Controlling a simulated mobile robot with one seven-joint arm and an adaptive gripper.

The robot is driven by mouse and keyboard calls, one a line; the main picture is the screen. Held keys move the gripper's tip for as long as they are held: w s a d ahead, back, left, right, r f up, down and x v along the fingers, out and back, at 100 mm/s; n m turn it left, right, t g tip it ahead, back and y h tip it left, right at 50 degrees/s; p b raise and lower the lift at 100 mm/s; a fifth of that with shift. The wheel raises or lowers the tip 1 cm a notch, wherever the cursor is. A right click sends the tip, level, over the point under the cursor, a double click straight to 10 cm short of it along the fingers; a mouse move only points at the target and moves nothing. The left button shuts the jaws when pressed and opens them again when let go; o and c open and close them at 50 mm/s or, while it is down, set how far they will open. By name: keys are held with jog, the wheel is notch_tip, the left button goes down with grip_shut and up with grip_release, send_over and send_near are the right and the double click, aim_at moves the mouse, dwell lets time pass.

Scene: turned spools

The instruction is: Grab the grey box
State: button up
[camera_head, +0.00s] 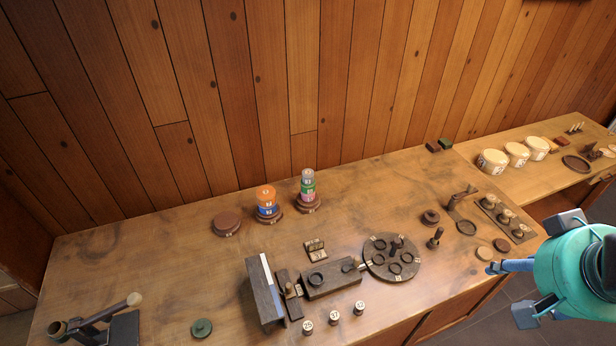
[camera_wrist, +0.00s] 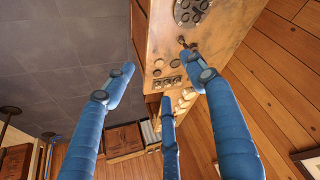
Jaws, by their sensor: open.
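My gripper (camera_head: 508,290) is at the right of the head view, over the floor beyond the table's front right edge. Its blue fingers are spread apart and hold nothing. They also show in the wrist view (camera_wrist: 160,76), with the table beyond them. No clearly grey box stands out. A dark upright block with a pale strip (camera_head: 264,290) stands at the front left of the table's middle, far left of my gripper. A small dark box (camera_head: 432,147) lies near the back right edge, beside a small green box (camera_head: 445,143). I cannot tell which is the grey box.
Orange, blue, green and pink spools stand on round bases (camera_head: 267,214) at the back. A dark round plate with rings (camera_head: 391,270) and a rack of spools (camera_head: 504,217) lie nearer my gripper. White drums (camera_head: 492,161) stand on the right table.

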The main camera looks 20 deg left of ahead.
jog(key=w+a+r+n+p, duration=0.25)
jog(key=w+a, duration=0.55)
jog(key=w, duration=0.5)
jog(key=n+g+y+p, duration=0.2)
jog(key=n+p, duration=0.2)
send_over(308, 172)
jog(key=s+d, duration=0.3)
jog(key=s, duration=0.1)
notch_tip(308, 172, down, 19)
jog(key=shift+s+f, duration=0.15)
jog(key=shift+f, duration=0.05)
jog(key=shift+b+x, duration=0.3)
jog(key=shift+x, duration=4.05)
jog(key=shift+a+f, duration=0.1)
jog(key=shift+x, duration=2.45)
